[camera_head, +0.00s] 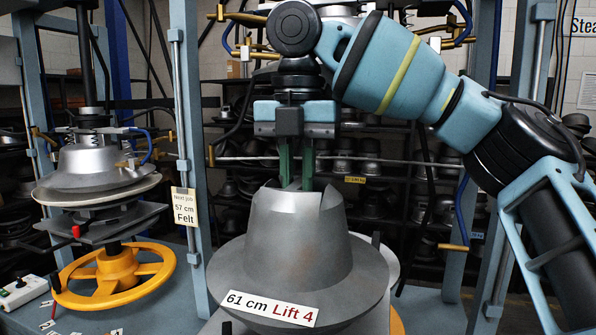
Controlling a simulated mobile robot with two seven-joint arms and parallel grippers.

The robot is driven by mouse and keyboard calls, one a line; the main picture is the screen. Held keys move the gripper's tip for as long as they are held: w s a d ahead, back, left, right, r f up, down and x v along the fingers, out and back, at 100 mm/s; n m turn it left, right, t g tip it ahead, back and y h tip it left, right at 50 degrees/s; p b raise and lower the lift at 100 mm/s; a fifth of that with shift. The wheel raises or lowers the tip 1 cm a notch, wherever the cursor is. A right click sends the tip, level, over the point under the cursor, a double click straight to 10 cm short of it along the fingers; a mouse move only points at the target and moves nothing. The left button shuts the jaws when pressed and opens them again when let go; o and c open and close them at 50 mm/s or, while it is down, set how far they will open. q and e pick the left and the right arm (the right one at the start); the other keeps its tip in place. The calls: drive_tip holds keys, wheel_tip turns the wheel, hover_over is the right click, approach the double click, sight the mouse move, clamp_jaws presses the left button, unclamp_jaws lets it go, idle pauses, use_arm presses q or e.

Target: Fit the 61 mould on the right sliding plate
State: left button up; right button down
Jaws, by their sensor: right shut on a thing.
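The 61 mould (290,245) is a grey metal hat form with a wide flared brim, upright in the middle of the view. Its front label (272,309) reads "61 cm Lift 4". My right gripper (297,178) points down from above, its green fingers shut on the mould at its notched crown. The right sliding plate is mostly or wholly hidden behind and below the mould; a pale rounded edge (388,262) shows behind the brim at right, but I cannot tell what it belongs to. I cannot tell whether the mould is held clear or resting. My left gripper is not in view.
The left press holds a metal mould (95,165) above a yellow handwheel (115,275). A tag (184,206) on a blue post reads "57 cm Felt". A switch box (22,293) sits at far left. Racks of dark moulds (368,165) stand behind. Blue posts flank the mould.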

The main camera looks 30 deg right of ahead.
drive_tip(key=shift+f, duration=3.1)
idle(1.1)
drive_tip(key=c, duration=1.3)
unclamp_jaws()
drive_tip(key=shift+s, duration=0.1)
drive_tip(key=shift+f, duration=0.1)
drive_tip(key=shift+f, duration=0.1)
